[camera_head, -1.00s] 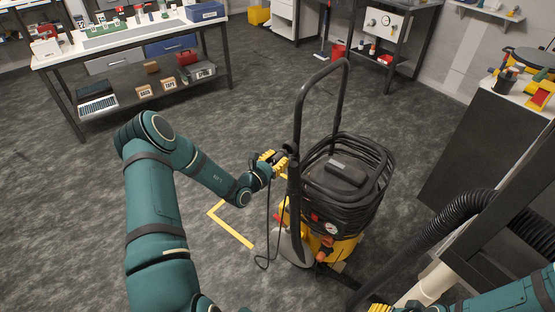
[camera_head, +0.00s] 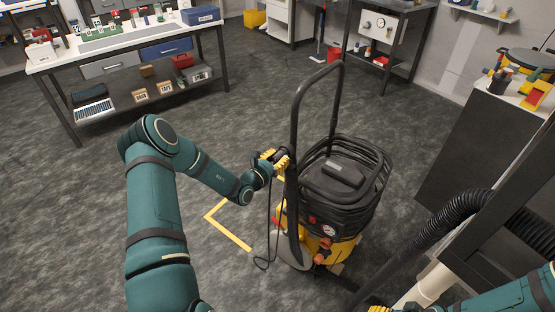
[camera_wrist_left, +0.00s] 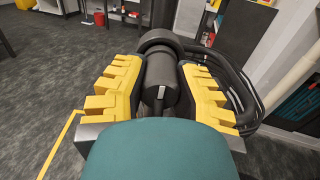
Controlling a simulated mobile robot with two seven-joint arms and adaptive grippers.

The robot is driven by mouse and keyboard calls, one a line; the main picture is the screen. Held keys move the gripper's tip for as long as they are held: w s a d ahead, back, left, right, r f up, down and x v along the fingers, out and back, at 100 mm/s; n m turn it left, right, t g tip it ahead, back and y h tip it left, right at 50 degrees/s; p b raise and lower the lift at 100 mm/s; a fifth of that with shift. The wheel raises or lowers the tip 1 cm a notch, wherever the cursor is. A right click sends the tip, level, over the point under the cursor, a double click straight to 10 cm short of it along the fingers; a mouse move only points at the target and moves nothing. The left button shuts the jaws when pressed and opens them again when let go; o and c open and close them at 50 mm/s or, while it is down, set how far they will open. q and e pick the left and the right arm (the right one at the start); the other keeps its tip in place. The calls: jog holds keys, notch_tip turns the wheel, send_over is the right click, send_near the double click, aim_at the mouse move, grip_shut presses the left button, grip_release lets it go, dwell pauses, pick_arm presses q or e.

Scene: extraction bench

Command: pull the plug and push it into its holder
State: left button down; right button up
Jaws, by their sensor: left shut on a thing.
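My left gripper (camera_head: 275,160) has its yellow fingers at the upright of the vacuum's black handle (camera_head: 294,130). In the left wrist view, the gripper (camera_wrist_left: 160,95) is shut on a black cylindrical plug (camera_wrist_left: 162,82) with a small grey mark. The plug's far end meets a black round part (camera_wrist_left: 160,40), apparently the holder; I cannot tell how deep it sits. A thin black cable (camera_head: 269,225) hangs below the gripper and loops near the floor. My right gripper (camera_head: 378,309) shows only as yellow tips at the bottom edge.
The yellow and black vacuum (camera_head: 338,200) stands on the grey floor. A black ribbed hose (camera_head: 440,225) and a dark cabinet (camera_head: 470,150) are at the right. A workbench (camera_head: 125,50) stands at the back left. Yellow floor tape (camera_head: 228,230) lies left of the vacuum.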

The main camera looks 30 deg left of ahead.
pick_arm(q)
jog(key=shift+w, duration=0.2)
jog(key=c, duration=0.8)
grip_release()
jog(key=shift+o, duration=0.2)
jog(key=s+a, duration=0.1)
jog(key=s, duration=1.1)
jog(key=shift+a, duration=0.1)
